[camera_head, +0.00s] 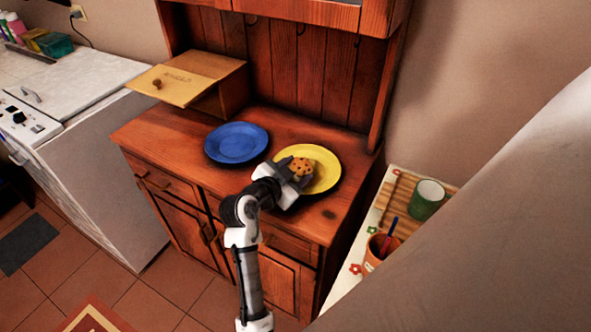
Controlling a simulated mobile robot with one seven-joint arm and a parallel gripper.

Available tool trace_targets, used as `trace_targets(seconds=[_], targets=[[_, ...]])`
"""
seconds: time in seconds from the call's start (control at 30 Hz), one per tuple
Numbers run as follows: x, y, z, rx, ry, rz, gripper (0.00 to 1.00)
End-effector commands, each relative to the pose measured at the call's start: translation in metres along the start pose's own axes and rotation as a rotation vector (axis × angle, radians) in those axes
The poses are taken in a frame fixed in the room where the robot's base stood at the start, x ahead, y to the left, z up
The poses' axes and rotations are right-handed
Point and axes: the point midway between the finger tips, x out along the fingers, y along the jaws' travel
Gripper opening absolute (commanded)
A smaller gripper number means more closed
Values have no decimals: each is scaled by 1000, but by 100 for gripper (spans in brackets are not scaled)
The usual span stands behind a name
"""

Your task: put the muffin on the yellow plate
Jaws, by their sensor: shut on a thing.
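The muffin (301,167), golden brown with dark spots, is between the fingers of my gripper (297,173). My gripper is shut on it. The yellow plate (325,170) lies on the wooden cabinet top, and the muffin appears over its left part. I cannot tell from this view whether the muffin touches the plate. My gripper and wrist cover the plate's lower left edge.
A blue plate (237,143) lies to the left of the yellow plate on the wooden cabinet (180,128). A wooden bread box (190,75) with an open lid stands at the back left. A green cup (427,199) and an orange pot (379,252) stand on the right-hand surface.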

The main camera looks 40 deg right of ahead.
Motion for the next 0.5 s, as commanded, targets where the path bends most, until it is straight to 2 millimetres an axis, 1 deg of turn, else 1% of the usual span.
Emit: trace_targets(seconds=[0.17,0.2,0.33,0.37,0.5], targets=[[1,2,3,0,0,0,46],[1,1,2,0,0,0,54],[1,1,2,0,0,0,71],[1,1,2,0,0,0,74],[1,1,2,0,0,0,74]])
